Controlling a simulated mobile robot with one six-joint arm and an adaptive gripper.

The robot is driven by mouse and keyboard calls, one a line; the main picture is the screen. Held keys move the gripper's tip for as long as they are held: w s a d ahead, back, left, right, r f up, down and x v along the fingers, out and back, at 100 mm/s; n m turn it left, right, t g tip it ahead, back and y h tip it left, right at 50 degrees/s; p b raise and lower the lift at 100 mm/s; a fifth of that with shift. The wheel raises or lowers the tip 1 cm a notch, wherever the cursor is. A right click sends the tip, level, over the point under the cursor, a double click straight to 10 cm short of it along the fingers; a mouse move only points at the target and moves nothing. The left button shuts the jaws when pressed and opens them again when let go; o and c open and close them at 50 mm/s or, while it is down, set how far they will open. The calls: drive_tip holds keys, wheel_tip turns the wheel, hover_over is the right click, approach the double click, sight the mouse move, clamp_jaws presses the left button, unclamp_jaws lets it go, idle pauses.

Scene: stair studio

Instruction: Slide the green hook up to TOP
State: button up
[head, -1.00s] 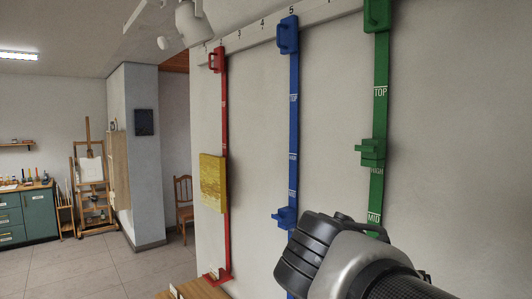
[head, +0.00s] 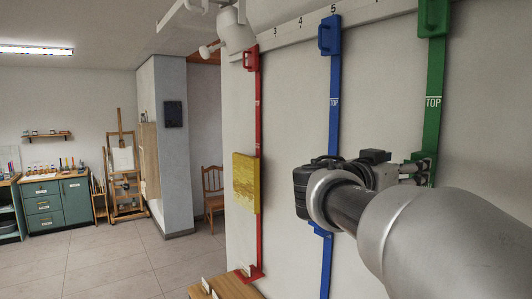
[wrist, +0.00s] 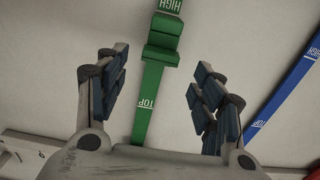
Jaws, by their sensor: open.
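The green hook (wrist: 163,42) sits on the green rail (head: 436,75), right by the HIGH label in the wrist view, which shows the rail upside down. The TOP label (head: 433,101) is higher on the rail, with bare rail between. In the head view the hook (head: 424,161) is partly hidden behind my gripper. My gripper (wrist: 160,68) is open and empty, one finger on each side of the rail. In the wrist view the hook shows beyond the gap between the fingers. I cannot tell any contact.
A blue rail (head: 334,100) with a blue hook (head: 320,229) stands left of the green one. Farther left are a red rail (head: 258,120) and a yellow panel (head: 246,183). A wooden bench (head: 235,284) is below. The wall between the rails is bare.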

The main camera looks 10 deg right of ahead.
drive_tip(key=p+x, duration=0.1)
drive_tip(key=x, duration=0.6)
drive_tip(key=shift+d, duration=0.1)
drive_tip(key=shift+c, duration=0.4)
clamp_jaws()
